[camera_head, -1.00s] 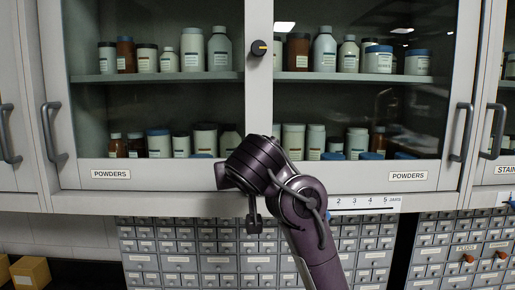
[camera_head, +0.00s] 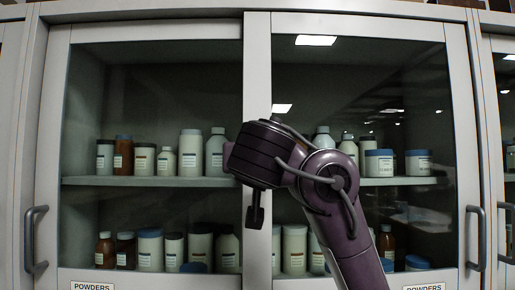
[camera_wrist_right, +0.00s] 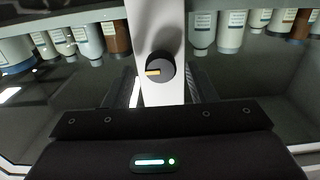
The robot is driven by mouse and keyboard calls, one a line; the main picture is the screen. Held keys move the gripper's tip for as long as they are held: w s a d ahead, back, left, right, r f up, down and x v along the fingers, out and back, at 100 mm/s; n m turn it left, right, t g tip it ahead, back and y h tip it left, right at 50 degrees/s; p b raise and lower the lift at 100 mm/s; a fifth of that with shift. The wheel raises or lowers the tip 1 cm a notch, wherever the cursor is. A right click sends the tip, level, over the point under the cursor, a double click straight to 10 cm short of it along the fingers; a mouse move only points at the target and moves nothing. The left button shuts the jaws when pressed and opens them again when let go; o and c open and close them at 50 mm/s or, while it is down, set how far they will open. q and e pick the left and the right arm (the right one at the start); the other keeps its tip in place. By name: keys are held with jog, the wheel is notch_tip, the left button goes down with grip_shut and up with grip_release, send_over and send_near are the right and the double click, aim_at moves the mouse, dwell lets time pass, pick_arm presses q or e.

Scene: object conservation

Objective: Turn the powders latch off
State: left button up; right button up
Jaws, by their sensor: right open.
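The powders latch is a round dark knob (camera_wrist_right: 160,67) with a yellow-orange mark, on the pale centre post (camera_wrist_right: 155,25) between the glass doors. In the right wrist view the mark points left, nearly level. In the head view my right arm hides the knob. My right gripper (camera_wrist_right: 165,90) is open, with its dark fingers on either side of the post, below the knob in the wrist view; I cannot tell whether they touch anything. In the head view my right wrist (camera_head: 262,155) is in front of the post. My left gripper is not in view.
The left glass door (camera_head: 85,235) and right glass door (camera_head: 440,100) are shut, with bottles and jars on shelves (camera_head: 150,181) behind them. Grey handles stick out at the left (camera_head: 36,238) and right (camera_head: 474,238). POWDERS labels (camera_head: 92,287) sit at the bottom.

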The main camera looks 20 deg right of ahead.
jog(key=shift+w+d, duration=0.1)
jog(key=shift+w, duration=0.4)
jog(key=c, duration=1)
jog(key=shift+o, duration=0.2)
